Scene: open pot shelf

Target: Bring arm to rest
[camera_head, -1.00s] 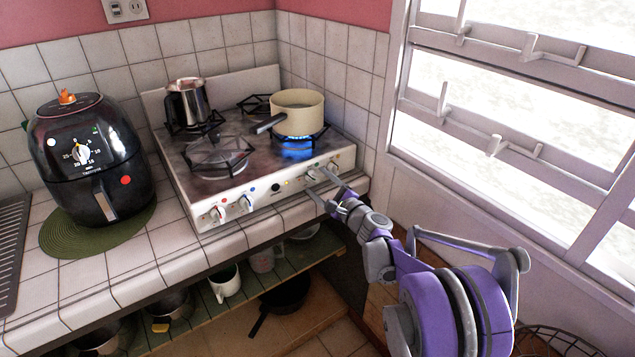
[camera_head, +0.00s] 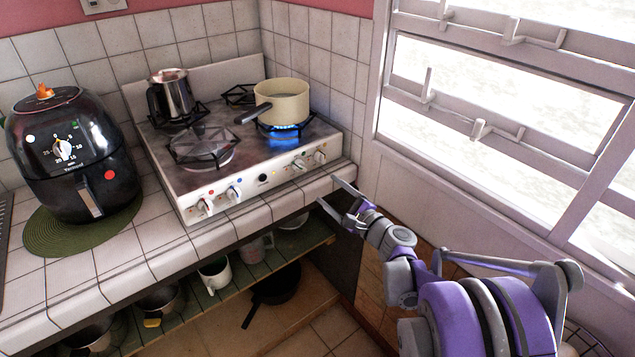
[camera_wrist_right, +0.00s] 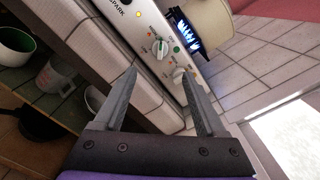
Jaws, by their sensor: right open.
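My right gripper (camera_head: 338,200) is open and empty, in front of the right end of the tiled counter's front edge. In the right wrist view its two fingers (camera_wrist_right: 162,104) are spread apart with nothing between them. The white stove's knobs (camera_head: 311,161) are beyond the fingertips, and they also show in the right wrist view (camera_wrist_right: 170,58). My left gripper does not show.
A black air fryer (camera_head: 75,150) stands on a green round mat (camera_head: 50,232) at the left. A metal jug (camera_head: 172,95) stands on the stove. A window (camera_head: 500,110) is at the right.

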